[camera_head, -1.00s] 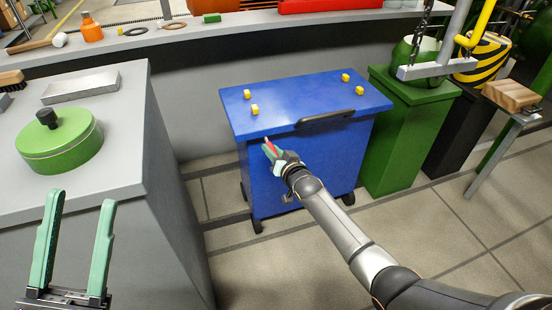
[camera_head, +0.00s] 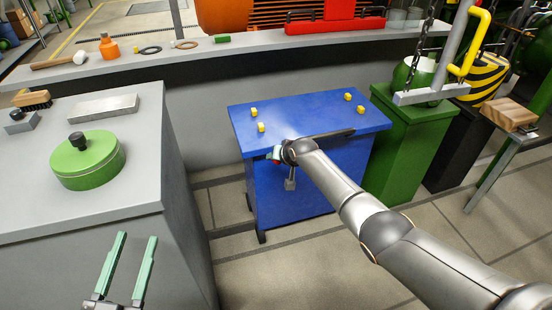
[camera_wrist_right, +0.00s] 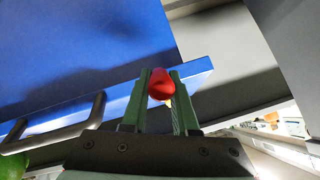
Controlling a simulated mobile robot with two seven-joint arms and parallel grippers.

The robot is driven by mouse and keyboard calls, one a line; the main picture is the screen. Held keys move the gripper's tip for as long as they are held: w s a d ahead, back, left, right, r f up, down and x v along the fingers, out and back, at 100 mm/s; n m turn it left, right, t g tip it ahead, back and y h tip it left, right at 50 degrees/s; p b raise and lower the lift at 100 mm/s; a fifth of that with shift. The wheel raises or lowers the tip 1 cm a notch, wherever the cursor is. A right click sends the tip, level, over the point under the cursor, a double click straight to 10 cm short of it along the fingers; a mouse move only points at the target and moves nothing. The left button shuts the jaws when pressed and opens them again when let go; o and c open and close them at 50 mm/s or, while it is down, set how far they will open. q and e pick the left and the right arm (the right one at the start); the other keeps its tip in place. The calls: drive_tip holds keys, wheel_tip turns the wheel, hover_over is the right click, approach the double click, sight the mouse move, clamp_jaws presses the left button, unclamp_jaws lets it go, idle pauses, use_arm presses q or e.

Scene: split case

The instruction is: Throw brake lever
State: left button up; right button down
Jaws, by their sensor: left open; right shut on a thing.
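A red knob (camera_wrist_right: 160,84), which looks like the brake lever's end, sits between the green fingers of my right gripper (camera_wrist_right: 158,82) in the right wrist view. In the head view my right gripper (camera_head: 274,155) is at the front edge of the blue cart (camera_head: 345,112), left of its dark handle bar. Only a speck of red shows there; the rest of the lever is hidden by the gripper and arm. My left gripper (camera_head: 136,239) is open and empty in front of the grey cabinet at lower left, its green fingers pointing up.
Yellow blocks (camera_head: 260,127) sit on the cart top. A green pot (camera_head: 87,160) stands on the grey cabinet (camera_head: 128,198). A green bin (camera_head: 405,140) stands right of the cart, under a hanging grey bar (camera_head: 430,94).

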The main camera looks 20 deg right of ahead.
use_arm(q)
drive_tip(key=shift+w+r, duration=0.1)
drive_tip(key=shift+r, duration=0.1)
use_arm(e)
drive_tip(key=shift+w+r+g, duration=0.2)
drive_tip(key=shift+r+g, duration=0.1)
drive_tip(key=shift+g, duration=0.3)
use_arm(q)
drive_tip(key=shift+r+h, duration=0.15)
drive_tip(key=shift+h, duration=0.15)
use_arm(e)
drive_tip(key=c, duration=0.7)
unclamp_jaws()
use_arm(q)
drive_tip(key=shift+w+r, duration=0.1)
use_arm(e)
drive_tip(key=shift+r, duration=0.1)
